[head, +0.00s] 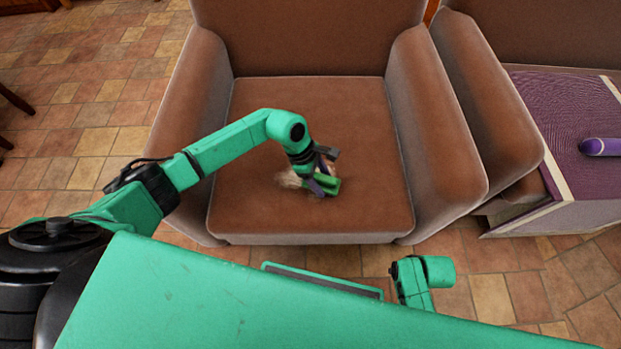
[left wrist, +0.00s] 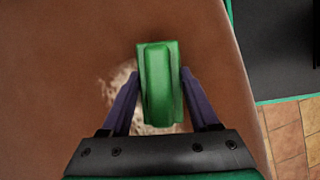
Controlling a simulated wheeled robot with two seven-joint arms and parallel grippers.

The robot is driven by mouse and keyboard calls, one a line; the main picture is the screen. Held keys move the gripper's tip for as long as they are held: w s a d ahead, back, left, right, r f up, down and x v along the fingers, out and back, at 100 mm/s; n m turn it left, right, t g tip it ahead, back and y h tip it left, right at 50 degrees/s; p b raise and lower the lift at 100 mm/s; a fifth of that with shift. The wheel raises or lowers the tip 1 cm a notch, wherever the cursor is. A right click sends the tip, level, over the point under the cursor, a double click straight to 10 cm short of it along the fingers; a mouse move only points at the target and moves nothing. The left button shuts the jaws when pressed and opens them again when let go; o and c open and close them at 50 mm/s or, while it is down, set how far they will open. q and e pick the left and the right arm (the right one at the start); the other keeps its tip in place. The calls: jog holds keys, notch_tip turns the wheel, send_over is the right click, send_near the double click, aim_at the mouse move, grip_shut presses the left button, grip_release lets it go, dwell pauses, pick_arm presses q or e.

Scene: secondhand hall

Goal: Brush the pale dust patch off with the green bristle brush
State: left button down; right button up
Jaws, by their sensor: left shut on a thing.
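My left gripper (head: 318,185) is shut on the green bristle brush (head: 331,186), low over the seat of a brown armchair (head: 355,125). In the left wrist view the brush (left wrist: 159,80) sits between the two purple fingers of the gripper (left wrist: 158,92). The pale dust patch (head: 289,180) lies on the seat, partly hidden by the gripper and brush. In the left wrist view the patch (left wrist: 118,85) shows around and below the brush. Whether the bristles touch the seat cannot be told. My right gripper is not in view.
The armchair's armrests (head: 195,110) rise on both sides of the seat. A second brown chair (head: 490,100) stands to the right. The rest of the seat is clear.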

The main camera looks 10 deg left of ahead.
aim_at(295, 183)
pick_arm(q)
jog(key=shift+w+d, duration=0.6)
jog(key=shift+d, duration=0.35)
jog(key=shift+w+d, duration=0.55)
jog(key=shift+d, duration=0.35)
jog(key=shift+a, duration=0.15)
jog(key=shift+s+a, duration=0.3)
jog(key=shift+a, duration=0.7)
jog(key=shift+s+a, duration=0.25)
jog(key=shift+a, duration=0.7)
jog(key=shift+s+a, duration=0.1)
jog(key=shift+a, duration=0.2)
jog(key=shift+s+a, duration=0.25)
jog(key=shift+a, duration=0.8)
jog(key=shift+s+a, duration=0.25)
jog(key=shift+a, duration=0.75)
jog(key=shift+s+a, duration=0.25)
jog(key=shift+a, duration=0.8)
